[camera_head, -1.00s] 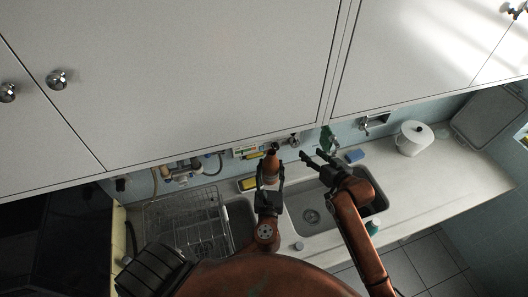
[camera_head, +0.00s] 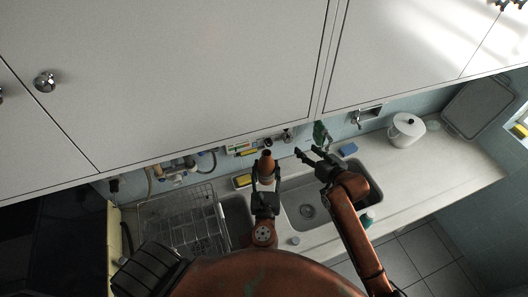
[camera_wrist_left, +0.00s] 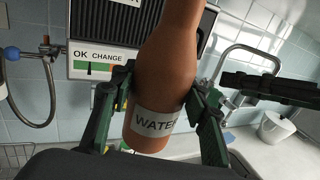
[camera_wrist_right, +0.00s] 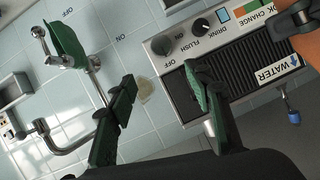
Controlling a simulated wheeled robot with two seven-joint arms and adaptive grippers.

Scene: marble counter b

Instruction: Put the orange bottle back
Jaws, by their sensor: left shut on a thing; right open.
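The orange bottle (camera_wrist_left: 165,75) has a pale label reading WATER and stands between the fingers of my left gripper (camera_wrist_left: 155,100), which is shut on it. In the head view the bottle (camera_head: 266,167) is upright above the sink divider, in my left gripper (camera_head: 265,185). A dispenser unit with an "OK CHANGE" panel (camera_wrist_left: 100,55) is behind the bottle in the left wrist view. The unit (camera_wrist_right: 225,70) also shows in the right wrist view, with knobs and a WATER arrow. My right gripper (camera_head: 315,158) is open and empty over the sink's back edge.
The sink (camera_head: 306,211) lies below both grippers. A wire dish rack (camera_head: 180,225) stands at left, a yellow sponge (camera_head: 242,181) behind the sink. A blue sponge (camera_head: 348,149) and white canister (camera_head: 406,131) are at right.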

